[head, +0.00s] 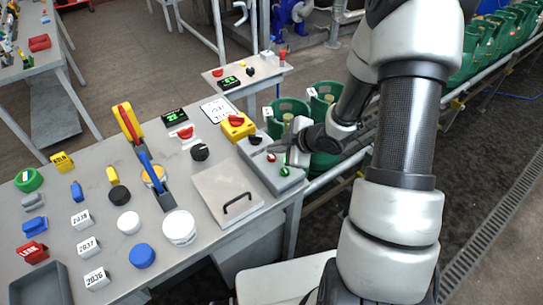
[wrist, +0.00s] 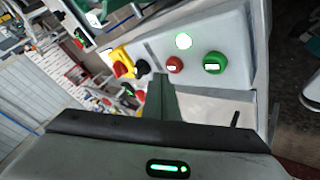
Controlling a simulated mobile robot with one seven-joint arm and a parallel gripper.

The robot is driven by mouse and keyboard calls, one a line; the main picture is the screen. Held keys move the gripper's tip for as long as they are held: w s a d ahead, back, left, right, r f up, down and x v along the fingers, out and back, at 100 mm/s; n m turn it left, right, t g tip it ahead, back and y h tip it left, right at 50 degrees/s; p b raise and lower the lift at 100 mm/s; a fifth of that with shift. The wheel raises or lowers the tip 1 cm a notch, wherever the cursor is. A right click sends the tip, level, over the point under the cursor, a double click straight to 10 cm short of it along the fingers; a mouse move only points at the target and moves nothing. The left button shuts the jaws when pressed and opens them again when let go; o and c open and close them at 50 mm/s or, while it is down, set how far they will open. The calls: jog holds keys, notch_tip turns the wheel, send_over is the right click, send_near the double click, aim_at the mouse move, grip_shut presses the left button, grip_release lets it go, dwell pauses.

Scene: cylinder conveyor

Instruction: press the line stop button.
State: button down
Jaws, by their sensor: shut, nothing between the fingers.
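A grey control box (head: 262,162) sits at the table's right edge, with a red button (head: 271,157), a green button (head: 284,171) and a black knob (head: 255,140) on its top. The wrist view shows the red button (wrist: 175,65) left of the green button (wrist: 214,62), with a lit white lamp (wrist: 183,41) above them. My gripper (head: 279,148) is shut and empty, close above the box near the red button. In the wrist view its fingers (wrist: 160,82) end just beside the red button. I cannot tell whether they touch it.
A yellow box with a red switch (head: 237,125) stands beside the control box. A pale hinged lid with a black handle (head: 236,205) lies in front. Green gas cylinders (head: 325,160) stand on the conveyor at right. Several small blocks and caps cover the table's left part.

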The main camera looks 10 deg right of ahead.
aim_at(275, 159)
jog(key=shift+f, duration=0.15)
jog(key=shift+f+b, duration=0.25)
jog(key=shift+b, duration=0.1)
jog(key=shift+f+b, duration=0.45)
jog(key=shift+f, duration=0.05)
dwell(0.4)
dwell(0.4)
jog(key=shift+r+p, duration=0.8)
jog(key=shift+r, duration=0.1)
jog(key=shift+r, duration=0.1)
notch_tip(275, 159, up, 5)
jog(key=p, duration=0.4)
dwell(0.4)
